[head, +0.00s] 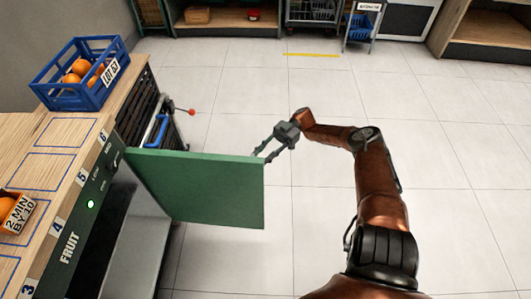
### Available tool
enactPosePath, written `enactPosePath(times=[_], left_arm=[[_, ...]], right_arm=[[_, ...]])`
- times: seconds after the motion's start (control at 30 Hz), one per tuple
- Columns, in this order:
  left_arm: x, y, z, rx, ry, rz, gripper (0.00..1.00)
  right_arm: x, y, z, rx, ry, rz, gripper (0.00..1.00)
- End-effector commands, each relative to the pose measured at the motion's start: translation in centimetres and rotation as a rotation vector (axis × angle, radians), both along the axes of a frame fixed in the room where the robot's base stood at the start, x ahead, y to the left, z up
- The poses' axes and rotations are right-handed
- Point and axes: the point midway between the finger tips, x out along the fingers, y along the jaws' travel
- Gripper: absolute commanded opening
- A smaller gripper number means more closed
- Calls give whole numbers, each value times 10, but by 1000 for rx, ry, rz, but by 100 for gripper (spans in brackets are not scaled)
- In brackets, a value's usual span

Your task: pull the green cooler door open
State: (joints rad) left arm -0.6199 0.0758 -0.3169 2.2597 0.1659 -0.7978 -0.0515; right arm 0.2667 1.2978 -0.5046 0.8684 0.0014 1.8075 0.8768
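The green cooler door (205,192) stands swung out from the counter's front, over the floor. Its hinged side is at the left and its free edge is at the right. My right gripper (264,156) is at the upper corner of that free edge. Its two fingers look parted, with the tips beside or just over the corner; I cannot tell whether they touch it. A pale surface (140,250) shows below the door, by the cooler front. My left gripper is out of view.
The wooden counter (60,130) at the left carries a blue crate (62,97) of oranges and an orange box (14,212). A red-tipped lever (191,112) sticks out beyond the door. Shelves line the back. The tiled floor (320,210) right of the door is clear.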

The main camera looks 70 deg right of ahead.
Motion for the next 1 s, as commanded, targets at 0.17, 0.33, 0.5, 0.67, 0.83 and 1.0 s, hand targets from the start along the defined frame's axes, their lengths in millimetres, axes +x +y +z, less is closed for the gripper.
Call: enactPosePath(times=[0.17,0.33,0.5,0.67,0.83,1.0], left_arm=[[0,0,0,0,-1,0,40],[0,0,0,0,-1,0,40],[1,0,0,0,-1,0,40],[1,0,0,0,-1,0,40],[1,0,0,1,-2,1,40],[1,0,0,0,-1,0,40]], right_arm=[[-6,-19,0,-1,0,-3,26],[-10,-27,0,0,1,-1,26],[-11,-29,0,0,1,0,26],[-11,-29,0,0,1,0,26],[-10,-29,0,0,1,0,26],[-10,-29,0,0,1,0,26]])
